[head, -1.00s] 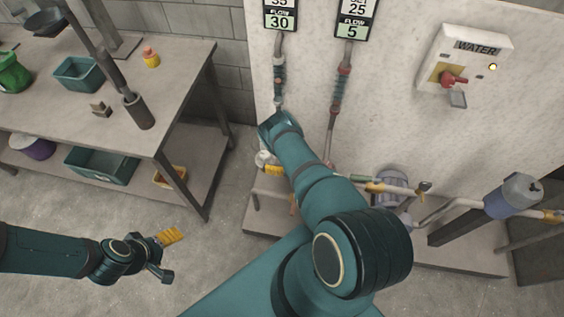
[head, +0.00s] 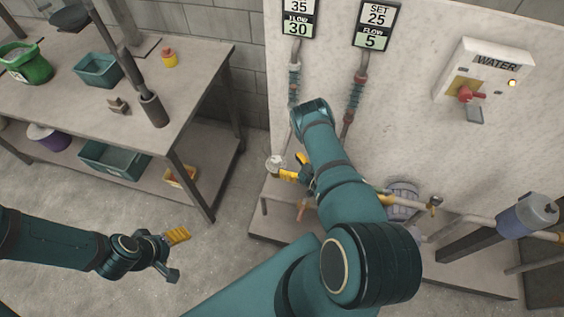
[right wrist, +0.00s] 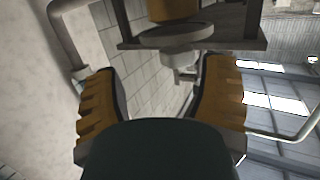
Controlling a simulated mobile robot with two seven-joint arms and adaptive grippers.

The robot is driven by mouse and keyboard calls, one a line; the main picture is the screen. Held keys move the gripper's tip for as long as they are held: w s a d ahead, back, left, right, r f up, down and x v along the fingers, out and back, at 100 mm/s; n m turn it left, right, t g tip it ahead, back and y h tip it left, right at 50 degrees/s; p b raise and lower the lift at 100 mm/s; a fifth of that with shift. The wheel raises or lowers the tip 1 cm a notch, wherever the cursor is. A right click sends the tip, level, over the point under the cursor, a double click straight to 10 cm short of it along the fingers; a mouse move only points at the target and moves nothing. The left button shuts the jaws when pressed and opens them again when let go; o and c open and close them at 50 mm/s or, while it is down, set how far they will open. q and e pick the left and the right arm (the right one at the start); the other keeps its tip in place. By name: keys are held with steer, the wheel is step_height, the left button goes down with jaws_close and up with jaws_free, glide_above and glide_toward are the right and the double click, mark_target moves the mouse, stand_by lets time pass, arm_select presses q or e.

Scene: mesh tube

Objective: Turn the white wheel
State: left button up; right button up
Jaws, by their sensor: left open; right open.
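The white wheel (head: 275,163) shows small, low at the left end of the wall panel, beside the pipework. My right gripper (head: 290,167) is just right of it with yellow fingers apart. I cannot tell whether a finger touches the wheel. In the right wrist view my right gripper (right wrist: 162,105) is open with nothing between its fingers. A pale round disc (right wrist: 177,38) shows beyond them; I cannot tell if it is the wheel. My left gripper (head: 173,256) is open and empty over the floor at lower left.
A workbench (head: 190,95) with bins stands at left. The left display (head: 299,22) shows flow 30; the right display (head: 376,25) shows set 25, flow 5. A water switch box (head: 482,78) is on the panel. A blue-grey cylinder (head: 525,215) and pipes stand at right.

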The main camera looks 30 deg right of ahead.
steer(key=a+m+g+h, duration=0.1)
steer(key=w+a+m+g+h, duration=0.1)
steer(key=w+a+m+g+h+b, duration=0.1)
steer(key=g+h, duration=0.1)
steer(key=shift+f+m, duration=0.1)
steer(key=shift+m, duration=0.3)
steer(key=a+m+g+b, duration=0.1)
steer(key=a+m+g, duration=0.15)
steer(key=a, duration=0.25)
steer(key=m+g+h+b, duration=1.2)
steer(key=m+h+b, duration=0.35)
steer(key=h, duration=0.25)
glide_toward(276, 159)
steer(key=shift+m, duration=0.3)
steer(key=d, duration=0.3)
steer(key=s+d, duration=0.1)
steer(key=d, duration=0.2)
steer(key=d+p, duration=0.1)
steer(key=d, duration=0.3)
steer(key=shift+s, duration=0.25)
steer(key=c, duration=1.2)
